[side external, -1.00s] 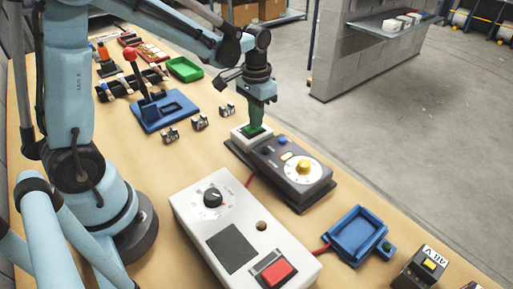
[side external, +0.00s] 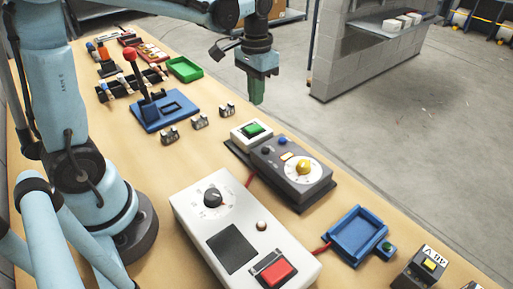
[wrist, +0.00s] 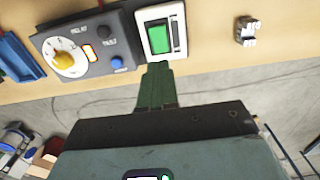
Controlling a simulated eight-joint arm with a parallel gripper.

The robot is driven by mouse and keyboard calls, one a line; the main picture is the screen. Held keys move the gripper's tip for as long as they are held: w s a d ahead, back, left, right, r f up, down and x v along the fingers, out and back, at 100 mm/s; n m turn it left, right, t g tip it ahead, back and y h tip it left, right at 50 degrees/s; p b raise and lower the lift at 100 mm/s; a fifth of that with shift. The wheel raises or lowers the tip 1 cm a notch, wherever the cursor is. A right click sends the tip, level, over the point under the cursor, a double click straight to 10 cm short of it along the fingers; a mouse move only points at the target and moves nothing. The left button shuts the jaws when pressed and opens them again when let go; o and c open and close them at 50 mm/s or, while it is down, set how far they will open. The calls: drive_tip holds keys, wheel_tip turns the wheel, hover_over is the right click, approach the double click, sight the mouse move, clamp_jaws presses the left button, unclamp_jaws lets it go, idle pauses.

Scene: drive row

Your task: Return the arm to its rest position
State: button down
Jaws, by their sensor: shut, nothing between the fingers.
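My gripper (side external: 257,97) is shut and empty in the side external view. Its green fingers point down and hang in the air above the table's far edge, clear of everything. In the wrist view my gripper (wrist: 158,68) shows its closed green fingers below the white box with the green button. That green button (side external: 252,129) sits in a white frame on the table, and it also shows in the wrist view (wrist: 157,38).
A dark control box (side external: 290,172) with a yellow knob adjoins the green button. A large white box (side external: 232,220) with a black dial and red button stands nearer. A blue lever base (side external: 165,111), blue tray (side external: 355,232) and green tray (side external: 185,69) share the table. A grey block wall (side external: 365,60) stands beyond.

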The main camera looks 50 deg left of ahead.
drive_tip(key=shift+r, duration=0.1)
drive_tip(key=s+d+r+t, duration=0.1)
drive_tip(key=s+d+t, duration=0.2)
drive_tip(key=s+t, duration=0.4)
drive_tip(key=shift+s+d, duration=0.4)
drive_tip(key=shift+s, duration=0.85)
